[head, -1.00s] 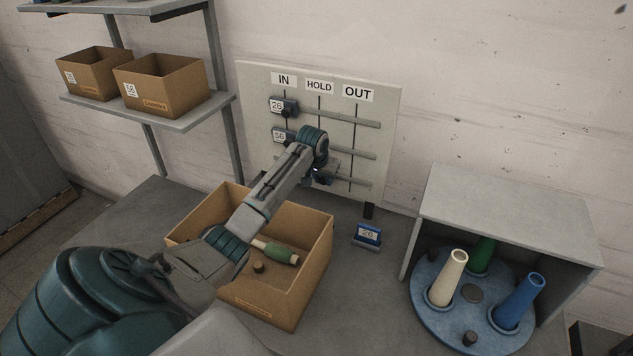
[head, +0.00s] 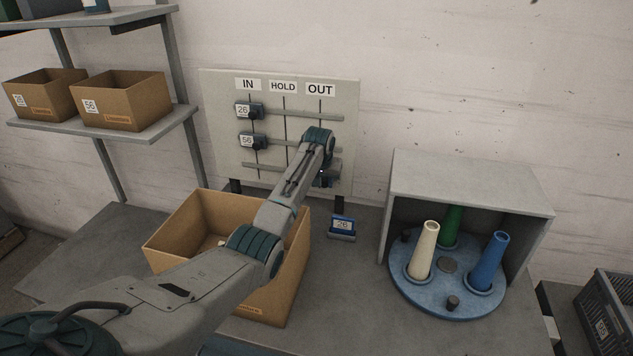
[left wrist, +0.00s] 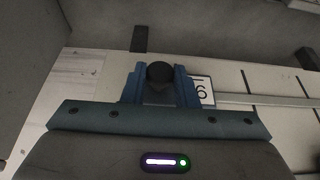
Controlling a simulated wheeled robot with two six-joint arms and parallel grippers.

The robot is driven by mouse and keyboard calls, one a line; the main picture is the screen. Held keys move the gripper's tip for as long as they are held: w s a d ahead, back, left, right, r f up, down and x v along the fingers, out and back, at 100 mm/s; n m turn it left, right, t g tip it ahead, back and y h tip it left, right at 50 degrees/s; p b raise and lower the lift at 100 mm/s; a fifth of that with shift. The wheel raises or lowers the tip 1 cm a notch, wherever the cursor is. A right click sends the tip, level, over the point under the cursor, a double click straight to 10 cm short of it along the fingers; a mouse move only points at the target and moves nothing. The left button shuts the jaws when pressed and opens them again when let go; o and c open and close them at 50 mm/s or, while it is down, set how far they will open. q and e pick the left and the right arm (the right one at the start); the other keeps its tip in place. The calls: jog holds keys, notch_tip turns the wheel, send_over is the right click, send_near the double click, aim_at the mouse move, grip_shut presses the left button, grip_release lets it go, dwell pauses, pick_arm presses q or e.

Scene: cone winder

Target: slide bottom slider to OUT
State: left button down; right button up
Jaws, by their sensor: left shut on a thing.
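The pale board (head: 215,120) on the wall has columns IN, HOLD and OUT and several horizontal rails. My left gripper (head: 322,178) is at the bottom rail (head: 265,169), in line with the OUT column. In the left wrist view its blue fingers (left wrist: 160,84) are shut around the black knob (left wrist: 160,73) of the bottom slider (left wrist: 202,91). A card with a 6 shows beside the fingers; the rest of the number is covered. In the head view my gripper and forearm hide most of this slider. My right gripper is not in view.
The top slider (head: 245,111), 26, and middle slider (head: 249,140), 56, stand at IN. Below are an open carton (head: 180,225), a small blue 26 block (head: 342,226) and a grey hood (head: 470,185) over a blue turntable (head: 430,300) with cones.

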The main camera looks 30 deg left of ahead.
pick_arm(q)
jog(key=c, duration=1.2)
grip_release()
jog(key=shift+d, duration=0.2)
jog(key=shift+o, duration=0.2)
jog(key=shift+d+r, duration=0.1)
jog(key=shift+r, duration=0.2)
jog(key=b+v, duration=0.3)
jog(key=v, duration=0.7)
jog(key=shift+b, duration=0.35)
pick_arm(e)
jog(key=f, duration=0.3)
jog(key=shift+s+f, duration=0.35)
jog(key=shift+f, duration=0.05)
pick_arm(q)
jog(key=shift+s+r, duration=0.1)
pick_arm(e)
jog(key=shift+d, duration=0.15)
